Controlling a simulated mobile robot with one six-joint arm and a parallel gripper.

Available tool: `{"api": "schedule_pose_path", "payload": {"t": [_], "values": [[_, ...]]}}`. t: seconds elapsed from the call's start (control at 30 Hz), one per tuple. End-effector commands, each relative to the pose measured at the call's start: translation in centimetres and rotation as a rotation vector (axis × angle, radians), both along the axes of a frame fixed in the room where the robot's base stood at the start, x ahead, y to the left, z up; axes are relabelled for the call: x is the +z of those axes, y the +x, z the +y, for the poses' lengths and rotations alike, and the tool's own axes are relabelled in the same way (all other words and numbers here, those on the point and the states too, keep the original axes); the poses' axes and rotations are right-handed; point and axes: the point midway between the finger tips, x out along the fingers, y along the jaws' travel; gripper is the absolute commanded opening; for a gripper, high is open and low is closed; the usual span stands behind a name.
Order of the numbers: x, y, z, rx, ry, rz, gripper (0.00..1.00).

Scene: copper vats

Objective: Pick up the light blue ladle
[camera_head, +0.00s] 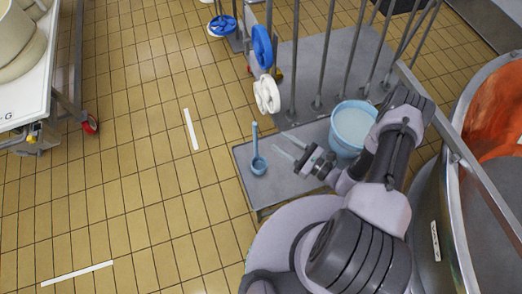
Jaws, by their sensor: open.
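The light blue ladle (258,163) is on the left part of a low grey metal platform (281,184). Its bowl is toward the bottom of the picture and its handle points up, reaching the platform's far edge. My gripper (283,146) is just right of the ladle. Its two thin fingers are apart and point left toward the ladle, with nothing between them. I cannot tell its exact height over the platform.
A light blue bucket (352,128) stands on the platform, right of my gripper and beside my arm. Metal railings (327,60) rise behind, with blue (262,46) and white (267,95) handwheels. A copper vat (497,105) is at right. Tiled floor (150,190) is open at left.

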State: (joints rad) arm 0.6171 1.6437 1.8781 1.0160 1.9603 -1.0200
Motion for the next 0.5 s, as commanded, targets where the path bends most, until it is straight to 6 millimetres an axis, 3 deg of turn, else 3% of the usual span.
{"api": "schedule_pose_path", "payload": {"t": [0.2,0.5], "values": [[-0.3,4.2,5.3,0.012,-0.001,-0.002,0.41],[-0.6,7.1,8.7,0.011,-0.001,-0.003,0.41]]}}
